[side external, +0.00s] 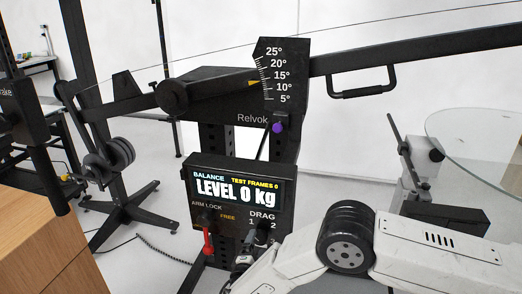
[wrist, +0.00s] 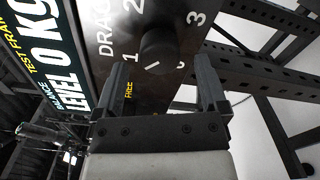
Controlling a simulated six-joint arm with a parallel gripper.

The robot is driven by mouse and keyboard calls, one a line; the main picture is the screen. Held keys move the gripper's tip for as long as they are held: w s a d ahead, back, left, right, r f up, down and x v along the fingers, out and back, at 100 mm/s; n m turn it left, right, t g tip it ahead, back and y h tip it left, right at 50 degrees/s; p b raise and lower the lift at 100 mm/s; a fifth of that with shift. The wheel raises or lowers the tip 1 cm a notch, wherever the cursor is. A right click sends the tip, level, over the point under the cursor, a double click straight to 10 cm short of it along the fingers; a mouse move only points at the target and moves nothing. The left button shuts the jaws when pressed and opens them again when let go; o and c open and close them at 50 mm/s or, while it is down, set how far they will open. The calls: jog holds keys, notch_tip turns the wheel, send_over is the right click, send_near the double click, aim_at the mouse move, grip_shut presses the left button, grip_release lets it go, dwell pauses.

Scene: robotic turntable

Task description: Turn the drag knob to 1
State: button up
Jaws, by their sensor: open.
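The black round drag knob (wrist: 160,45) sits on the dark panel in the wrist view, with the labels 1, 2 and 3 around it. A short white mark shows on its near lower part; I cannot tell exactly which label it points at. A partly covered character shows at its lower right. My gripper (wrist: 160,68) is open, one finger on each side of the knob's lower part, with gaps visible; contact cannot be told.
The balance screen (side external: 238,187) reads LEVEL 0 kg. A red arm-lock lever (side external: 208,241) hangs to the left of my gripper. A purple knob (side external: 278,127) is higher on the column. The long black beam (side external: 430,52) crosses above, and a glass table (side external: 480,150) stands at right.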

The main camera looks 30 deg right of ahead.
jog(key=shift+v, duration=2.45)
jog(key=s+d+r+m+g+y, duration=0.2)
jog(key=s+d+g, duration=0.1)
jog(key=d+g, duration=0.3)
jog(key=s+d+r+m+g+y, duration=0.1)
jog(key=s+d+r+m+g, duration=0.15)
jog(key=d+g, duration=0.45)
jog(key=s+d+r+m+t+y, duration=0.1)
jog(key=s+d+r+m+y, duration=0.3)
jog(key=s, duration=0.4)
jog(key=s+d+r+m+t+y, duration=0.1)
jog(key=s+d+r+m+y, duration=0.3)
jog(key=s, duration=0.3)
jog(key=shift+s+d+t+y, duration=0.35)
jog(key=shift+d+t+y, duration=0.05)
jog(key=shift+y, duration=0.5)
jog(key=shift+c, duration=0.2)
